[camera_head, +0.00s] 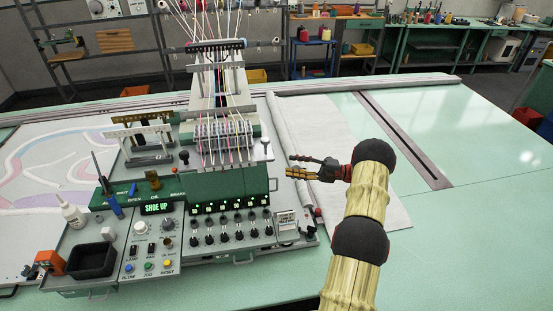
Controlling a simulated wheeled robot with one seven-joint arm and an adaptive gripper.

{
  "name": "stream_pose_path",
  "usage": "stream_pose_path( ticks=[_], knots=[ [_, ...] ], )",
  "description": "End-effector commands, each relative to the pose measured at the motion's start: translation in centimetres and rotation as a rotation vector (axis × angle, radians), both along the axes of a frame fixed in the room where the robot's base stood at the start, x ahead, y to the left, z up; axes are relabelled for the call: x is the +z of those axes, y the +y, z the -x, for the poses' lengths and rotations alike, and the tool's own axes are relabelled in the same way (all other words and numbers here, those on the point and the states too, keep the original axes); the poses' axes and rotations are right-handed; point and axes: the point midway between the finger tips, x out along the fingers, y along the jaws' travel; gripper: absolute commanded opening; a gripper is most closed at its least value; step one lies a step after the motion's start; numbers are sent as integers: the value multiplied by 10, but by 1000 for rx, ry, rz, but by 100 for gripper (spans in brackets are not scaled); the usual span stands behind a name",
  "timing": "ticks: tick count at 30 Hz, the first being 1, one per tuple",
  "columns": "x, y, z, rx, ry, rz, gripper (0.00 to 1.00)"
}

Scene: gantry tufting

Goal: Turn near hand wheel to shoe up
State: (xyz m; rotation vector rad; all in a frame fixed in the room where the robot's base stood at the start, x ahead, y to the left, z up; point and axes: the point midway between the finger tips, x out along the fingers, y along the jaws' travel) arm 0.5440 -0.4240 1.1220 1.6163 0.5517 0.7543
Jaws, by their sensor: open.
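The green and grey tufting machine (228,188) stands left of centre, with a display (157,208) reading "SHOE UP". I cannot surely pick out the near hand wheel. A small dark round knob (184,156) shows on the machine's left side and a lever with a pale knob (266,146) on its right. My gripper (292,165) is open and empty, its fingers pointing left beside the machine's right side. It appears to be over the white cloth (350,205); its height is hard to judge. My forearm hides part of the cloth.
A black tray (93,260), a white bottle (73,214) and an orange block (49,262) sit at the front left. Yarns rise from the machine's back. The green table (470,220) is clear on the right, with a dark slot (405,140) across it.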

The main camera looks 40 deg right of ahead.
Motion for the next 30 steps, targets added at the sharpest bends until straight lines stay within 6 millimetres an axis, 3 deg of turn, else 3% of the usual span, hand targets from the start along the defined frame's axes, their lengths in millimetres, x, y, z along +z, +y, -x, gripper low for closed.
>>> stream_pose_path(
  ticks=[6, 12, 20, 30],
  knots=[
    [14, -4, -2, -161, -390, 262, 45],
    [21, -7, -2, -243, -616, 464, 45],
    [24, 1, -9, -260, -679, 529, 45],
    [38, 34, -44, -258, -677, 527, 45]
  ],
)
